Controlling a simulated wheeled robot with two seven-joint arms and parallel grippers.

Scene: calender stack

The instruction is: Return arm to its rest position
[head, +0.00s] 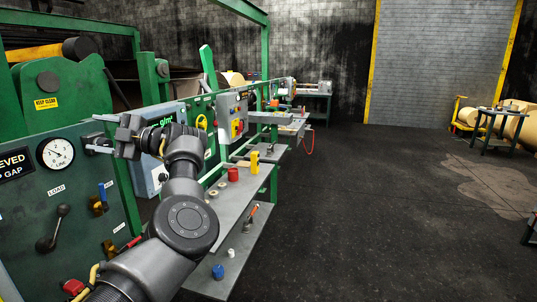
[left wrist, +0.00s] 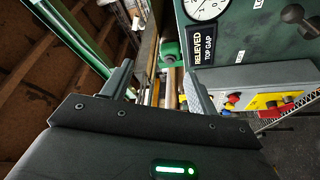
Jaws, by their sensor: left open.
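My left arm (head: 185,215) comes in from the bottom left of the head view and reaches forward and up, bent at its joints. My left gripper (head: 98,134) is at its end, in front of the green machine panel (head: 75,235) and right of the round gauge (head: 57,153). In the left wrist view the two fingers of the gripper (left wrist: 158,88) stand apart with nothing held between them. Whether the fingers touch the panel, I cannot tell. My right arm and gripper are not in view.
A lever (head: 54,228) and a red button (head: 73,287) sit on the panel below the gripper. A grey shelf (head: 238,195) with a red cup (head: 233,174) and a yellow item (head: 255,162) stands right of the arm.

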